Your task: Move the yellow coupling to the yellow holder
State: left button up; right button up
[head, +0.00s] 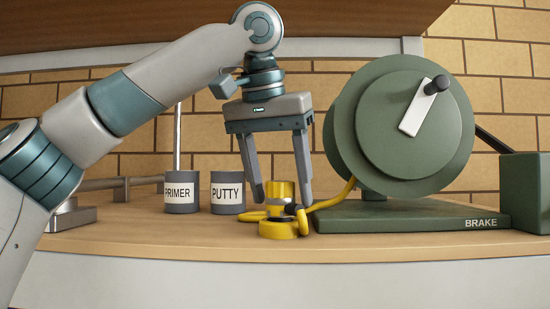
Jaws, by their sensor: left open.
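The yellow coupling (279,188), a shiny upright cylinder, stands on the bench at the centre. A low, round yellow piece that looks like the yellow holder (278,230) is just below it in the picture. I cannot tell whether the coupling sits in it or just behind it. A dark fitting and a yellow hose (334,200) show beside them. My left gripper (281,197) points down and is open, one finger on each side of the coupling. A gap shows on both sides, so it does not visibly grip it. My right gripper is not in view.
A large green reel (395,125) with a crank stands to the right on a base marked BRAKE (420,218), close to the right finger. PRIMER (181,194) and PUTTY (227,194) cans stand to the left. The front bench strip (160,235) is clear.

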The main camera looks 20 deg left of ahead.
pick_arm(q)
jog(key=shift+r, duration=0.1)
jog(key=shift+s+r, duration=0.2)
jog(key=shift+r, duration=0.35)
jog(key=p+v, duration=0.1)
jog(key=v, duration=1.5)
jog(key=shift+p, duration=0.4)
